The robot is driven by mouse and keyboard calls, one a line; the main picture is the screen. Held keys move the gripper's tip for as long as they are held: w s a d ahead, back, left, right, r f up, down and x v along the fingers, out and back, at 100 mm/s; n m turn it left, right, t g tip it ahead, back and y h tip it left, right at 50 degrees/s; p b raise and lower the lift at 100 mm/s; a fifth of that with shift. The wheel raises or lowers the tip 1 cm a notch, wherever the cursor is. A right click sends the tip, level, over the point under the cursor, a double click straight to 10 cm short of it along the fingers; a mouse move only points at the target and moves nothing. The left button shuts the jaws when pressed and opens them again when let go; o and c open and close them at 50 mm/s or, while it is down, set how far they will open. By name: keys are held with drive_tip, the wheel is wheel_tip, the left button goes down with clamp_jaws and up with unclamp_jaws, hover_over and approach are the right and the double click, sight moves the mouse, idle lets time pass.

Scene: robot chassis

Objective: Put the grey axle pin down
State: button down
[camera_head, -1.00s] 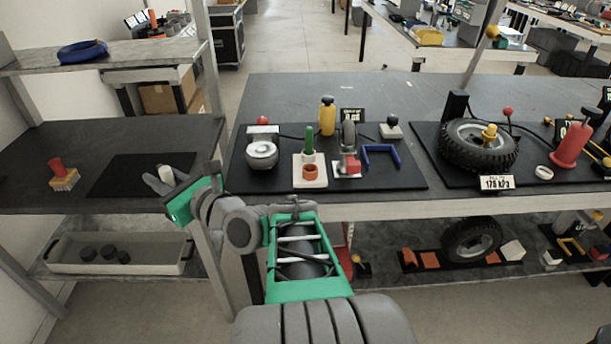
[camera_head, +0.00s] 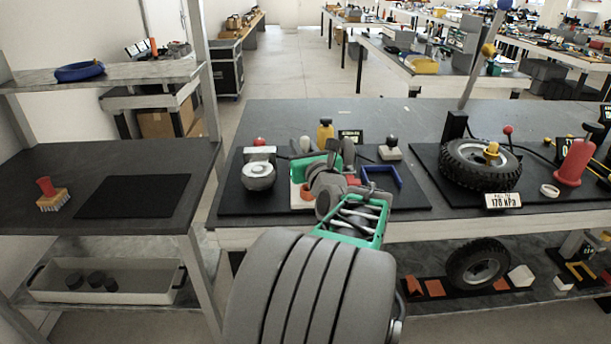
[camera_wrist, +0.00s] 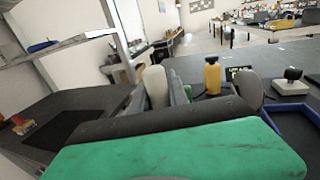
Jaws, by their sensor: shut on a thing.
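My gripper (camera_head: 308,158) is over the black mat on the main bench, its green-cased wrist covering part of the mat. It is shut on what looks like the grey axle pin (camera_wrist: 155,88), a pale, rounded-top piece in the wrist view. Its pale tip shows in the head view (camera_head: 305,144). The pin's lower end is hidden, so I cannot tell whether it touches anything. A white block with an orange ring (camera_head: 307,194) is partly hidden below the gripper. A grey disc part (camera_head: 348,152) stands just to the right.
A yellow bottle (camera_head: 325,130) stands behind. A tyre (camera_head: 480,164) lies farther right. The left shelf's black mat (camera_head: 134,196) is bare.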

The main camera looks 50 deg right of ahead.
drive_tip(key=d+f+b, duration=0.1)
drive_tip(key=f, duration=0.2)
drive_tip(key=w+d+f+b, duration=0.1)
drive_tip(key=f, duration=0.2)
drive_tip(key=w+d+f+b, duration=0.1)
drive_tip(key=d+f, duration=0.1)
drive_tip(key=f, duration=0.1)
drive_tip(key=shift+w+d, duration=0.1)
drive_tip(key=c, duration=1.7)
unclamp_jaws()
drive_tip(key=shift+f, duration=0.15)
drive_tip(key=shift+c, duration=0.2)
drive_tip(key=o, duration=0.5)
drive_tip(key=shift+c, duration=0.2)
